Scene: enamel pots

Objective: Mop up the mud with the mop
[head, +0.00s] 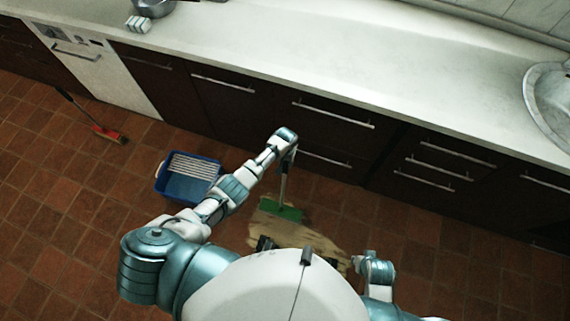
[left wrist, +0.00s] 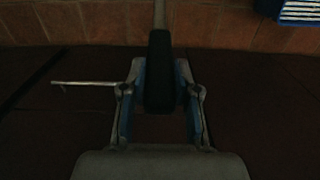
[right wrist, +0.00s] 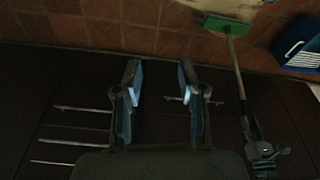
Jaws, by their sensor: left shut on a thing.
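The mop has a green head (head: 283,210) that rests on the floor at the upper part of the mud (head: 312,238), a pale tan smear on the tiles, partly hidden by my body. My left gripper (head: 288,146) is shut on the black grip (left wrist: 159,70) of the mop, and the handle runs down from it to the head. The right wrist view also shows the green head (right wrist: 228,25), the tilted handle and an edge of the mud (right wrist: 190,10). My right gripper (right wrist: 160,82) is open and empty, apart from the mop, over the dark cabinet fronts.
A blue bucket (head: 185,187) with a white slatted insert stands on the floor left of the mop. A red-headed broom (head: 108,134) is further left. The counter (head: 330,60) and its dark drawers with bar handles bound the floor.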

